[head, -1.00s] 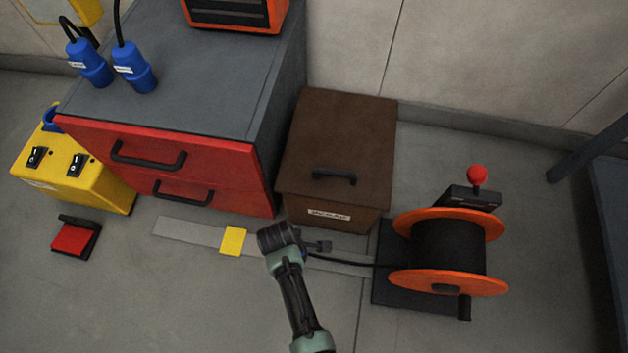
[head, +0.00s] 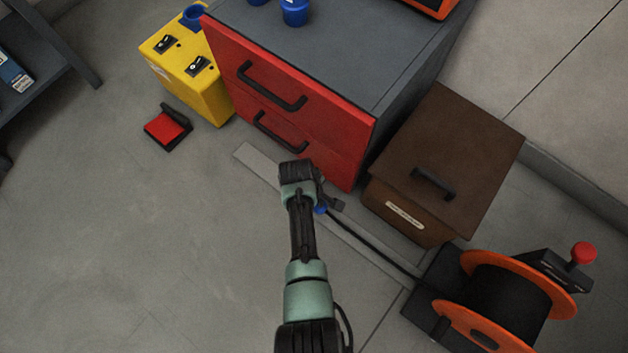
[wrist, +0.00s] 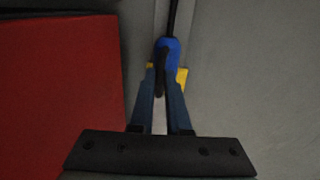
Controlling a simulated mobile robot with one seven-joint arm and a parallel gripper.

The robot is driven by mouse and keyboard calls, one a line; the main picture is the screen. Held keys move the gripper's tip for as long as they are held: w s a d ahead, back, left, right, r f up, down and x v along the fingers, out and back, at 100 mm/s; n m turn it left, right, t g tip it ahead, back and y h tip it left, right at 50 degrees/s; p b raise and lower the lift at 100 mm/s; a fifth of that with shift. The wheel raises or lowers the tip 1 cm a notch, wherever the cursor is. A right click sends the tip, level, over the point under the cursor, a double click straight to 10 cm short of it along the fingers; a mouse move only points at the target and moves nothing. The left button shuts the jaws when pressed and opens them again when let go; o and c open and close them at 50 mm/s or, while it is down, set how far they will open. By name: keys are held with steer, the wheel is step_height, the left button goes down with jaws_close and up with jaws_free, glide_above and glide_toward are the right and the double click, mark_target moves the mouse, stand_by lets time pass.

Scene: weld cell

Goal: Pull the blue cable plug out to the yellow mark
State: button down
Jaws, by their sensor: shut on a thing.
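The blue cable plug (wrist: 168,48) is between the tips of my gripper (wrist: 161,82) in the wrist view, with the black cable running on from its far end. My gripper is shut on it. In the head view only a small blue bit of the plug (head: 320,210) shows beside my wrist. The yellow mark (wrist: 181,77) shows on both sides of my fingers in the wrist view, under the plug's near end. In the head view my arm hides the mark. The grey floor strip (head: 258,165) runs under my gripper towards the cable reel (head: 505,300).
The red-fronted drawer cabinet (head: 290,90) stands close behind my gripper, with a brown box (head: 445,150) to its right. A yellow switch box (head: 190,75) and a red pedal (head: 166,128) are at the left. Floor at the front left is clear.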

steer(key=c, duration=0.9)
jaws_free()
steer(key=r+p, duration=0.3)
steer(key=r, duration=0.1)
steer(key=s+a+r+p, duration=0.1)
steer(key=r+p, duration=0.3)
steer(key=s+r+p, duration=0.1)
steer(key=r+p, duration=0.2)
steer(key=r, duration=0.1)
steer(key=shift+s+a+r, duration=0.1)
steer(key=shift+a+r, duration=0.1)
steer(key=shift+r, duration=0.15)
steer(key=shift+s, duration=0.1)
